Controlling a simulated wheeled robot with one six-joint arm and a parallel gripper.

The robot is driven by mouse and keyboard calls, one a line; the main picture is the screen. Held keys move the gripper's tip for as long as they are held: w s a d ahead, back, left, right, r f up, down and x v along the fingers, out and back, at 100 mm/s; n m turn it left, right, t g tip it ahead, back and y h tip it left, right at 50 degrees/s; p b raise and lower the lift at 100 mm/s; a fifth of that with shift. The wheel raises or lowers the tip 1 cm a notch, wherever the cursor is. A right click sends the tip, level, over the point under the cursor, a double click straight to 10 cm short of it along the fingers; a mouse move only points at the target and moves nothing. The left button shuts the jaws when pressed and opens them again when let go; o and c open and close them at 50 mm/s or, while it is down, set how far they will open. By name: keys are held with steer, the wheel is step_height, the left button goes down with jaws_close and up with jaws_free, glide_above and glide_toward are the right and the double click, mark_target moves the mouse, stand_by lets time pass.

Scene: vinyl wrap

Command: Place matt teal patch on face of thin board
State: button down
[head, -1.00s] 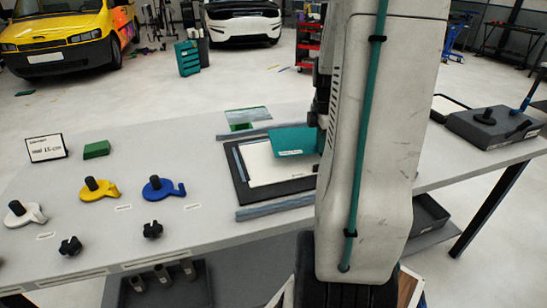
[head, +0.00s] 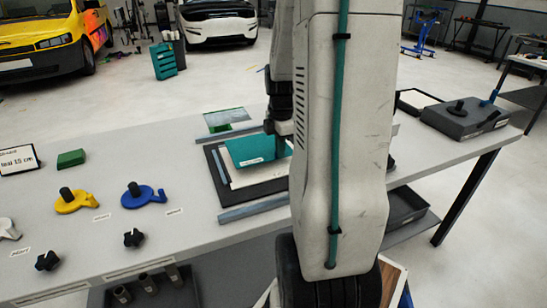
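The teal patch (head: 252,150) is a flat sheet with a small white label at its near edge. It overlaps most of the pale thin board (head: 268,174) in the picture. I cannot tell whether it rests on the board or hovers just above it. The board lies on a dark mat (head: 262,194), and its right part is hidden behind my arm. My gripper (head: 281,150) points down at the patch's right side. Its fingertips are too small and partly hidden, so I cannot see if they grip the patch.
A grey bar (head: 252,208) lies in front of the mat. A glassy green-edged sheet (head: 226,119) lies behind it. Yellow (head: 76,203) and blue (head: 144,197) tools, a green block (head: 71,158) and a sign (head: 18,159) stand left. A dark grey case (head: 465,122) sits right.

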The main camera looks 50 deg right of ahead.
mark_target(274, 156)
steer(key=shift+w+a+f, duration=0.1)
steer(key=shift+w+a, duration=0.15)
steer(key=shift+w, duration=0.3)
steer(key=shift+w+a+f, duration=0.1)
steer(key=shift+w+f, duration=0.05)
steer(key=shift+f, duration=0.75)
steer(key=shift+w+a+f, duration=0.1)
steer(key=shift+w+f, duration=0.05)
steer(key=shift+f, duration=0.7)
steer(key=shift+f, duration=0.2)
steer(key=c, duration=1.6)
jaws_free()
steer(key=shift+d+r, duration=0.1)
steer(key=shift+r, duration=0.05)
